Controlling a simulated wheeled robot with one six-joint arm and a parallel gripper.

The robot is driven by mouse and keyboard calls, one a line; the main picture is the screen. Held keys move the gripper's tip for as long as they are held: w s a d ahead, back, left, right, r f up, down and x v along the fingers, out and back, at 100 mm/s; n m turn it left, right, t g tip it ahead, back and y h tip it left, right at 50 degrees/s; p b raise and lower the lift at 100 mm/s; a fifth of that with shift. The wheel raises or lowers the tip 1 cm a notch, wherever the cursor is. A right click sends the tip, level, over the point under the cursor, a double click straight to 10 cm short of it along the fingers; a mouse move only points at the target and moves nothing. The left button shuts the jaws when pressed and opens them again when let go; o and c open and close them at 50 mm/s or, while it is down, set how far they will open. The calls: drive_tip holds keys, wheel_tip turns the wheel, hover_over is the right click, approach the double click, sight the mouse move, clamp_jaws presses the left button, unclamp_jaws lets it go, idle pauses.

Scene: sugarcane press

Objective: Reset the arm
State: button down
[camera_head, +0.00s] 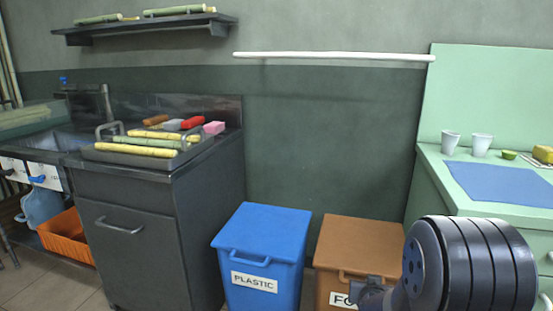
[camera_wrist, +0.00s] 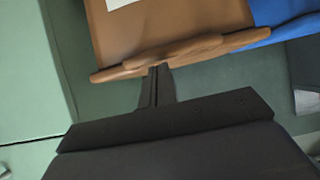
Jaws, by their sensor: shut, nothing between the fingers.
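My arm shows at the lower right of the head view, with a large dark rounded joint in front of the green counter. My gripper (camera_wrist: 157,84) is shut and empty in the wrist view, its narrow dark fingers pressed together. The fingertips appear close to the front lid edge of the brown bin (camera_wrist: 160,20); I cannot tell whether they touch it. In the head view the brown bin (camera_head: 355,245) stands behind my arm, its label partly hidden.
The blue plastic bin (camera_head: 262,230) stands left of the brown one. A dark cabinet (camera_head: 130,250) carries a tray (camera_head: 110,155) of cane pieces. The green counter (camera_head: 515,212) holds two cups (camera_head: 481,145) and a blue mat (camera_head: 500,183). A white rail (camera_head: 330,56) crosses the wall.

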drive_tip(key=shift+w+f, duration=0.1)
drive_tip(key=shift+f, duration=0.65)
drive_tip(key=shift+b, duration=0.3)
